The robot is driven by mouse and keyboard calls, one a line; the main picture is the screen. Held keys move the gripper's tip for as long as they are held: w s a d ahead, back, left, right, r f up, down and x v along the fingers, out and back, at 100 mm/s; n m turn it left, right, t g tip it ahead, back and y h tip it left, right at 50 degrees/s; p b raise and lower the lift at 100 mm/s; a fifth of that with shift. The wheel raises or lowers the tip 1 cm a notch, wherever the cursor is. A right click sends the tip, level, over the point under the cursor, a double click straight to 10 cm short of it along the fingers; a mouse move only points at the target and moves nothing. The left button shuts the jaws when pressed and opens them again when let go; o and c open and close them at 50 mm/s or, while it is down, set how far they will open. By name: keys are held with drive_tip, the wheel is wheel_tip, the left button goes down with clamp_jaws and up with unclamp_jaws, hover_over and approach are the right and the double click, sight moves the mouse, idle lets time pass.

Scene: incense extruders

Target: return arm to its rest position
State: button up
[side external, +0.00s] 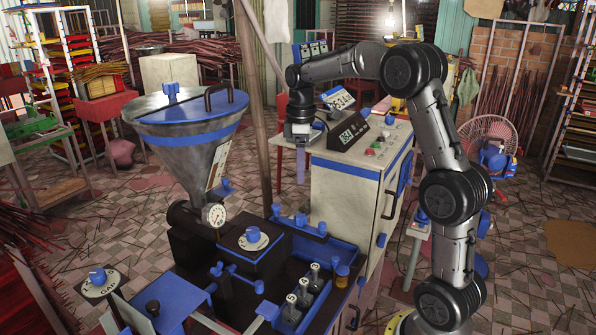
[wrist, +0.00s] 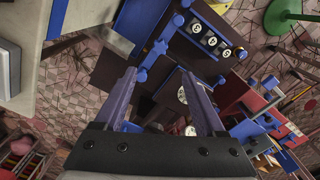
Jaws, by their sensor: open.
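My gripper (side external: 301,150) hangs at the left end of my arm, pointing down beside the pale control cabinet (side external: 345,198) in the side external view. In the wrist view my gripper (wrist: 163,90) has its two purple fingers spread wide with nothing held between them. Below and beyond the fingers lies the extruder's dark body with blue fittings (wrist: 185,45). The extruder's metal hopper (side external: 190,135) with a blue lid stands to the left of my gripper, apart from it.
A digital display box (side external: 355,131) sits on the cabinet top close to my gripper. A post (side external: 262,95) rises left of my gripper. A fan (side external: 488,140) stands behind my arm.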

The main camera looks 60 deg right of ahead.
drive_tip(key=s+a+r+n+t, duration=0.1)
drive_tip(key=s+a+r+t, duration=0.1)
drive_tip(key=s+a+r, duration=0.3)
drive_tip(key=s+a+r+t, duration=0.1)
drive_tip(key=s+a+r, duration=0.2)
drive_tip(key=a+r, duration=0.35)
drive_tip(key=s+a+f+m+t, duration=0.1)
drive_tip(key=s+a+f+m, duration=0.2)
drive_tip(key=s+f, duration=0.2)
drive_tip(key=s+a+f+m+t, duration=0.1)
drive_tip(key=s+a+f+m, duration=0.2)
drive_tip(key=s, duration=0.6)
wheel_tip(320, 180, down, 2)
drive_tip(key=shift+s+a+m+t, duration=0.3)
drive_tip(key=shift+a+m, duration=0.1)
drive_tip(key=shift+a, duration=0.3)
